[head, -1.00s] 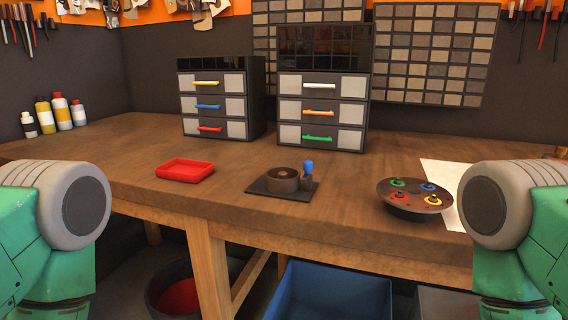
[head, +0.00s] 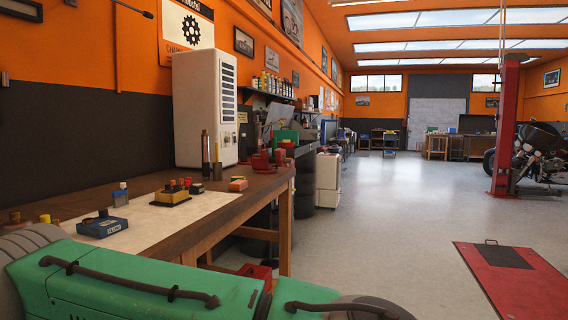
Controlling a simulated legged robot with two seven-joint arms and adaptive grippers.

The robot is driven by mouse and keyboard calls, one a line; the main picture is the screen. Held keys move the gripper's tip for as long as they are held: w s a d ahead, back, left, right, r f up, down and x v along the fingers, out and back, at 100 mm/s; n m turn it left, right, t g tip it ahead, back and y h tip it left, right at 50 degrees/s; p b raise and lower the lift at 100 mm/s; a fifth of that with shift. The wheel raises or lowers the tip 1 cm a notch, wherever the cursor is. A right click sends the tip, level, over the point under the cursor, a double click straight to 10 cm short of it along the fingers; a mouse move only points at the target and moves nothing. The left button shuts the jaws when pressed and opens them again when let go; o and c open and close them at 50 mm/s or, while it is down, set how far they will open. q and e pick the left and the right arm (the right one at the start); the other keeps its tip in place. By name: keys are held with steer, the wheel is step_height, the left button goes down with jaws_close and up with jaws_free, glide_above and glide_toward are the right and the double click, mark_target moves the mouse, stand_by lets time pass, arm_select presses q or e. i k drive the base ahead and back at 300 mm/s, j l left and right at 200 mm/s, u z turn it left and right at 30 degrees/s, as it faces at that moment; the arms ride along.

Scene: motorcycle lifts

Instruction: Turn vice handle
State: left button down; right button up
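A small red object (head: 264,163) that looks like the vice sits at the far right corner of the wooden workbench (head: 226,208) in the head view. It is small in the picture, and I cannot make out its handle clearly. A green arm of mine crosses the lower left foreground. Neither gripper shows, so both are out of view and well away from the red object in the picture.
Open grey floor (head: 390,220) lies right of the bench. A red floor plate (head: 520,275) and red lift post (head: 507,120) stand farther right.

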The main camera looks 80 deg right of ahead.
mark_target(286, 161)
steer(key=z, duration=2.65)
steer(key=i+l+z, duration=0.25)
steer(key=i, duration=0.65)
steer(key=i+z, duration=0.25)
steer(key=i, duration=0.7)
steer(key=i+l+u, duration=0.1)
steer(key=i+u, duration=0.35)
steer(key=i+l+u, duration=0.7)
steer(key=i+u, duration=0.15)
steer(key=i, duration=0.1)
